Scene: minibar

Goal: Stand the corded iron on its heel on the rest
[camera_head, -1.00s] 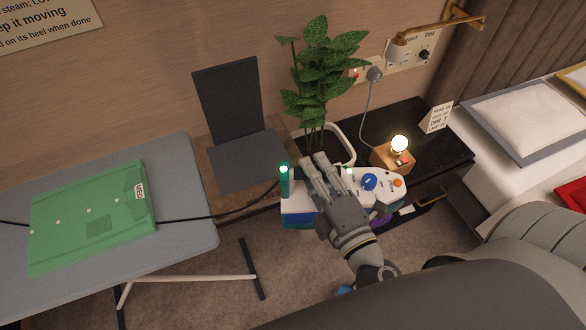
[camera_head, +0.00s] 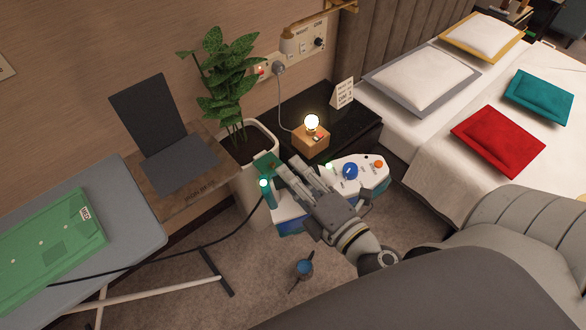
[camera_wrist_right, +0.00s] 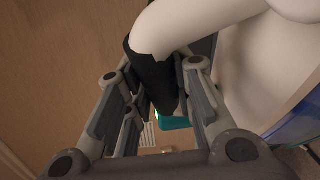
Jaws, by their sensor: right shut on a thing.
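The corded iron (camera_head: 375,182) is white with a blue dial, an orange button and teal parts. My right gripper (camera_head: 290,172) is shut on it and holds it in the air in front of the plant pot and the black shelf. In the right wrist view the fingers (camera_wrist_right: 155,95) close around a black grip beside the white body (camera_wrist_right: 270,60). The black cord (camera_head: 225,236) runs left from the iron to the ironing board. The rest (camera_head: 180,165), a dark grey plate with an upright back panel, is left of the iron, apart from it. My left gripper is not in view.
The ironing board (camera_head: 130,225) with a green folded cloth (camera_head: 50,245) is at the left. A potted plant (camera_head: 225,85) stands between the rest and the black shelf (camera_head: 345,135), which carries a lit lamp (camera_head: 311,140) and a card. A bed (camera_head: 420,140) is at the right.

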